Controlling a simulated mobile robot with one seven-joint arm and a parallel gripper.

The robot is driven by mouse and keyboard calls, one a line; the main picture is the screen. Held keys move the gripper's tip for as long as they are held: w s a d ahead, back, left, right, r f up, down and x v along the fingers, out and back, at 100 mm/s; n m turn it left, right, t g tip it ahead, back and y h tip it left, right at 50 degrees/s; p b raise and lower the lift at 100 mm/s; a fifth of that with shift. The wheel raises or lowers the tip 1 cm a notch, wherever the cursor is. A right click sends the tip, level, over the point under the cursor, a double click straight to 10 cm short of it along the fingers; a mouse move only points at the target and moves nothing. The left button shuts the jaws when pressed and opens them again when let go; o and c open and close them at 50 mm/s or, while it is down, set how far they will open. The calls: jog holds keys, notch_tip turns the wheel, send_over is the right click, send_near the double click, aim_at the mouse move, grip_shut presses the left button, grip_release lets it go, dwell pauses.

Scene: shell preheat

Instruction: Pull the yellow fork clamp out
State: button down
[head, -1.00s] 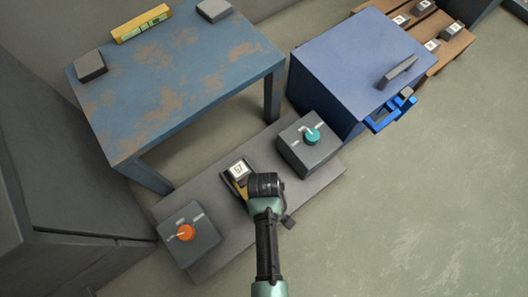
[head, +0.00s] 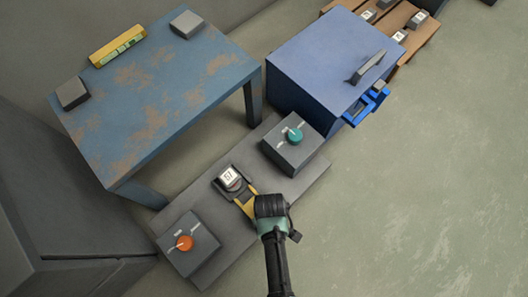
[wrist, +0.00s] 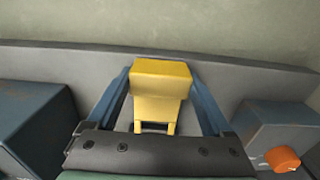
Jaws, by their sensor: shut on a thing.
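The yellow fork clamp (head: 244,206) lies between a dark holder (head: 246,192) and my gripper in the head view, its two prongs pointing at the holder. I cannot tell whether the prong tips still touch the holder. A white block marked with a number (head: 229,177) sits in the holder. In the wrist view my gripper (wrist: 160,78) has its two blue-grey fingers on either side of the clamp's yellow head (wrist: 161,80), shut on it. In the head view my wrist hides the fingertips and the clamp's rear.
The grey bench (head: 312,180) carries a box with an orange knob (head: 184,243) on the left and one with a teal knob (head: 294,135) on the right. A rusty blue table (head: 150,100) and a blue cabinet (head: 325,62) stand behind. The floor at right is clear.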

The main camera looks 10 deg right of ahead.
grip_release()
jog(key=shift+s+d, duration=0.2)
jog(key=shift+s, duration=0.15)
jog(key=shift+w, duration=0.1)
jog(key=shift+r+p, duration=0.3)
notch_tip(320, 180, up, 12)
jog(key=p, duration=0.9)
jog(key=shift+r, duration=0.15)
